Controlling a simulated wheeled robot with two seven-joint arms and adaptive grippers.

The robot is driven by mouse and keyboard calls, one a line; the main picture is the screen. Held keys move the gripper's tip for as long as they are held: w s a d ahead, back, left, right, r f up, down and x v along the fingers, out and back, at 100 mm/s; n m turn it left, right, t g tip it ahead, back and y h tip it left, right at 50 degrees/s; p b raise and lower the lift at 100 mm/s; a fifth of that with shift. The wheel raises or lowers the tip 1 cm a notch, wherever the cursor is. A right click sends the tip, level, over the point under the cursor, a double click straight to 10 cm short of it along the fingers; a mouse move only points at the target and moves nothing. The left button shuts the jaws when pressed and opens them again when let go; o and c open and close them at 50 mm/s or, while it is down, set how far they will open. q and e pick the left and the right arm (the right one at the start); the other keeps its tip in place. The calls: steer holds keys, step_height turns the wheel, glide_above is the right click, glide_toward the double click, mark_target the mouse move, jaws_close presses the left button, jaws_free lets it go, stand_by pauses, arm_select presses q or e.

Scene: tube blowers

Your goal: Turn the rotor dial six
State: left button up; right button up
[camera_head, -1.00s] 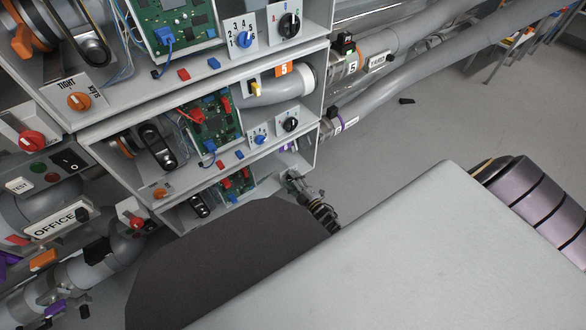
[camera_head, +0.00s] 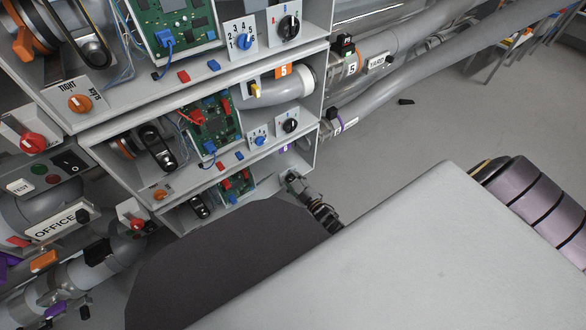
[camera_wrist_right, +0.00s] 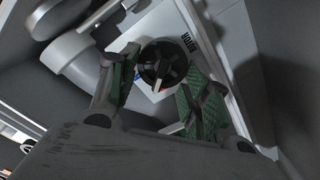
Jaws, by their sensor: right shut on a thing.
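The black round rotor dial (camera_wrist_right: 163,62) sits on a pale panel in the right wrist view, next to partly visible lettering. My right gripper (camera_wrist_right: 158,78) has its green-padded fingers on either side of the dial and is shut on it. In the head view my right gripper (camera_head: 292,180) is at the right end of the lowest visible shelf unit, next to a purple tag (camera_head: 286,147) marked 6. The dial itself is hidden there. My left gripper is not in view.
Shelf unit five, with an orange 5 tag (camera_head: 283,71), is above, with a blue dial (camera_head: 259,140) and a black dial (camera_head: 290,125). Grey pipes (camera_head: 415,75) run to the upper right. A grey pipe (camera_wrist_right: 70,55) lies left of the dial. Floor at right is mostly clear.

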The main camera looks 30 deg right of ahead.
steer(key=m, duration=0.5)
steer(key=shift+d, duration=0.15)
steer(key=m, duration=0.5)
steer(key=shift+d, duration=0.25)
steer(key=m, duration=0.4)
steer(key=shift+d, duration=0.2)
steer(key=m, duration=0.3)
steer(key=m+b, duration=0.1)
steer(key=m, duration=0.1)
steer(key=shift+d+f+m, duration=0.15)
steer(key=shift+f+m, duration=0.05)
steer(key=shift+m, duration=0.2)
steer(key=o, duration=0.9)
steer(key=shift+s, duration=0.2)
steer(key=shift+s+d, duration=0.15)
steer(key=shift+s, duration=1.75)
steer(key=shift+s+d, duration=0.2)
steer(key=shift+s, duration=1.75)
steer(key=shift+s+d, duration=0.15)
steer(key=shift+s, duration=1.75)
